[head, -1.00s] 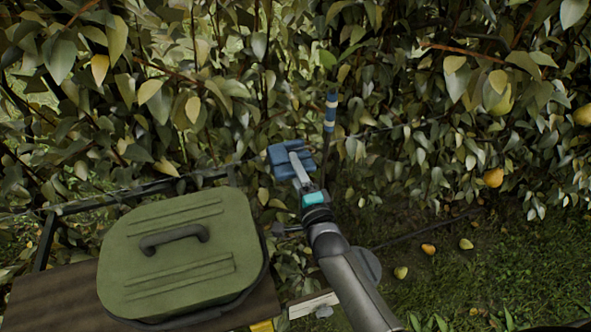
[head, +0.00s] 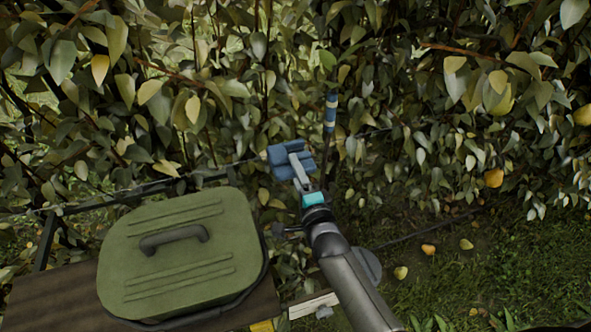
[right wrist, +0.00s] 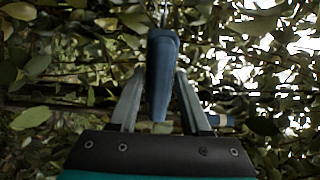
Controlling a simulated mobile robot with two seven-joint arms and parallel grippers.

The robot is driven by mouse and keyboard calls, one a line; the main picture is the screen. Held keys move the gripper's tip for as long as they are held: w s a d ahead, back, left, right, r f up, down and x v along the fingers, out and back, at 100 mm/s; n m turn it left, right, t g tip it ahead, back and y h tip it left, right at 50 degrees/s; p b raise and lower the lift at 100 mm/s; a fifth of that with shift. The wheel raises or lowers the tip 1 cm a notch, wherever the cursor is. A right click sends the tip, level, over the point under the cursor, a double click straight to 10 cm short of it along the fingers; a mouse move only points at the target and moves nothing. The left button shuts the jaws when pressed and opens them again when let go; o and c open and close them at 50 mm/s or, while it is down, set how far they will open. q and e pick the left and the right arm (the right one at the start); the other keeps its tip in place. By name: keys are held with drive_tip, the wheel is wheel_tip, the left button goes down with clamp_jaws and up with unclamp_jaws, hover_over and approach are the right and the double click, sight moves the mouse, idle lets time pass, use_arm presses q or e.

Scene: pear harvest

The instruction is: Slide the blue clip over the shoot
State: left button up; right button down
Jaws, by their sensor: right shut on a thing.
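The blue clip (head: 288,160) is held in my right gripper (head: 302,172), in front of the hedge and right of the green case. In the right wrist view the blue clip (right wrist: 161,78) stands upright between the two fingers of the right gripper (right wrist: 160,88). A thin upright stem with blue and cream bands (head: 331,112) rises behind the clip and to its right, apart from it in the picture. Which stem is the shoot, I cannot tell for sure. My left gripper is not in view.
A green lidded case (head: 185,255) with a dark handle stands on a brown wooden board (head: 45,295) at the left. Dense leaves fill the back.

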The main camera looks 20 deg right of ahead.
idle(0.7)
drive_tip(key=d, duration=0.8)
drive_tip(key=shift+w, duration=0.1)
drive_tip(key=c, duration=0.7)
unclamp_jaws()
drive_tip(key=shift+d, duration=0.15)
drive_tip(key=s+p, duration=0.1)
drive_tip(key=s, duration=1.4)
drive_tip(key=shift+s+d, duration=0.15)
drive_tip(key=shift+d, duration=0.05)
